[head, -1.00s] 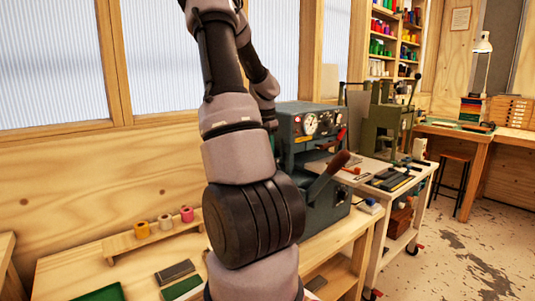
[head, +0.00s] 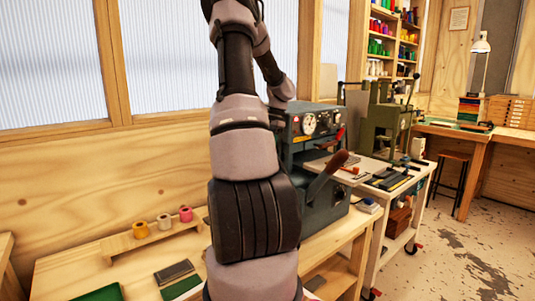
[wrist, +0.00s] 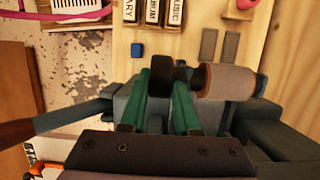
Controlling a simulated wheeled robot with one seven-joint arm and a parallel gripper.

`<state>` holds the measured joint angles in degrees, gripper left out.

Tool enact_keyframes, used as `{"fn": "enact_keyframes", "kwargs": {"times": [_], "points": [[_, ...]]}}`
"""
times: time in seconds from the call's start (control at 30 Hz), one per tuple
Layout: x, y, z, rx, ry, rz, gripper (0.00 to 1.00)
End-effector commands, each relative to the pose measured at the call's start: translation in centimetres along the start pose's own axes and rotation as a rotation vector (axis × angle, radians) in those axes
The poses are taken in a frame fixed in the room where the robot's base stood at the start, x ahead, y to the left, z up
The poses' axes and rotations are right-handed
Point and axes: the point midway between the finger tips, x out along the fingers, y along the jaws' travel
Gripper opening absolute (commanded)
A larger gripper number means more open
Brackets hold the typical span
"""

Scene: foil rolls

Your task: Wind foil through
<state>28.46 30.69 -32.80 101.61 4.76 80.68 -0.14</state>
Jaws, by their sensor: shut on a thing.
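The teal-grey press (head: 300,160) stands on the wooden bench, with gauges on its face and a brown-handled lever (head: 327,178). In the wrist view, a brownish foil roll (wrist: 230,82) sits on the press just right of my gripper (wrist: 163,88). My gripper's green fingers are shut on a dark knob (wrist: 159,78) left of the roll. I cannot tell how the knob joins the roll. No loose foil strip is clear to see. In the head view my arm covers part of the press, and my gripper is hidden.
A wooden rack (head: 125,246) holds gold (head: 140,229), cream (head: 164,221) and pink (head: 186,214) rolls. Dark bars (head: 174,271) lie on the bench. A green press (head: 380,125) stands on a white trolley to the right.

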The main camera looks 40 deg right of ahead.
Motion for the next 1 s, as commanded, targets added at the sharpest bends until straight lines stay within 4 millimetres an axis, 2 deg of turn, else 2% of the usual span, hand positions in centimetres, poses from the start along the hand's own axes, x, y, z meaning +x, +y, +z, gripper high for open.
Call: {"fn": "enact_keyframes", "kwargs": {"times": [0.1, 0.13, 0.2, 0.57, 0.67, 1.0], "points": [[-0.1, -0.1, 0.0, -0.001, 0.002, -0.001, 0.00], [-0.1, -0.1, 0.0, -0.001, 0.002, -0.001, 0.38], [-0.1, -0.1, 0.0, -0.001, 0.002, -0.001, 0.60], [-0.3, 0.0, 0.0, 0.000, 0.002, -0.001, 0.60], [-1.4, 0.0, -0.1, -0.001, 0.003, -0.002, 0.60], [-8.1, 0.0, -0.1, 0.001, 0.004, -0.003, 0.60]]}}
